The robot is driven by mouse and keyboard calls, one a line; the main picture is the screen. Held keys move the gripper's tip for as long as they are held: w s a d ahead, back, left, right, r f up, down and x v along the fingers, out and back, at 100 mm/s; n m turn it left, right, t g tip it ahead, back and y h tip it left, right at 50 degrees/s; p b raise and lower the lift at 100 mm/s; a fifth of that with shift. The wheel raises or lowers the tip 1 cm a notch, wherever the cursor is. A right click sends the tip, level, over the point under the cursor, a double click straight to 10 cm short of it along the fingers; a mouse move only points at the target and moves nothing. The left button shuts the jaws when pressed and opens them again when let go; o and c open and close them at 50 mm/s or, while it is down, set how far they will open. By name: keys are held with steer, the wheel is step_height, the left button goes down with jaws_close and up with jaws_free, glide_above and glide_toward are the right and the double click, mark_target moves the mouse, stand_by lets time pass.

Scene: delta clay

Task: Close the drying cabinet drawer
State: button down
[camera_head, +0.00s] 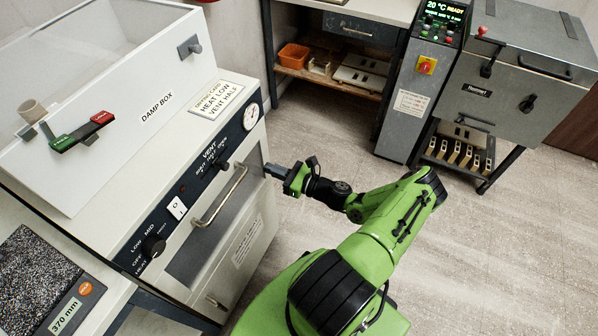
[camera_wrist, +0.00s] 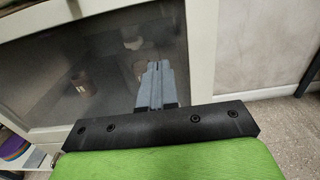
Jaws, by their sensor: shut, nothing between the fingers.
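The drying cabinet (camera_head: 255,165) is a cream unit at left in the head view, with a dark control strip, a round gauge and a front with a grey window and a long bar handle (camera_head: 220,195). A small handle (camera_head: 215,303) shows low on its front. I cannot tell which part is the drawer, or how far it stands out. My gripper (camera_head: 270,170) is at the right part of the cabinet front. In the wrist view my shut, empty fingers (camera_wrist: 157,75) point at the dark window (camera_wrist: 80,70), with blurred pots behind it. Contact cannot be told.
A damp box (camera_head: 150,110) stands on top of the cabinet. A workbench with a shelf and an orange bin (camera_head: 293,56) is at the back. A grey kiln (camera_head: 500,90) with a control column (camera_head: 420,90) stands back right. The floor (camera_head: 500,230) to the right is clear.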

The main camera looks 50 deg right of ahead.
steer(key=p+v, duration=0.1)
steer(key=v, duration=0.9)
steer(key=shift+s, duration=0.15)
steer(key=w+a+r+n+g+p, duration=0.1)
steer(key=a+r+n+g+p, duration=0.2)
steer(key=a+r+n+g, duration=0.6)
steer(key=w+a+r+n+g+p, duration=0.1)
steer(key=a+r+n+g+p, duration=0.4)
steer(key=r+n, duration=0.7)
steer(key=s+a+r+n+t+h+p, duration=0.1)
steer(key=s+a+r+n+h, duration=0.2)
steer(key=r, duration=0.7)
steer(key=s+a+r+n+t+h+p, duration=0.1)
steer(key=s+a+r+n+h, duration=0.1)
steer(key=s+a+r+n, duration=0.4)
steer(key=s+r+n, duration=0.2)
steer(key=s+r, duration=0.1)
steer(key=r, duration=0.2)
steer(key=shift+s+t+h+p, duration=0.3)
steer(key=shift+s+h+p, duration=0.1)
steer(key=c, duration=1.8)
jaws_free()
steer(key=shift+r, duration=0.1)
steer(key=shift+c, duration=0.2)
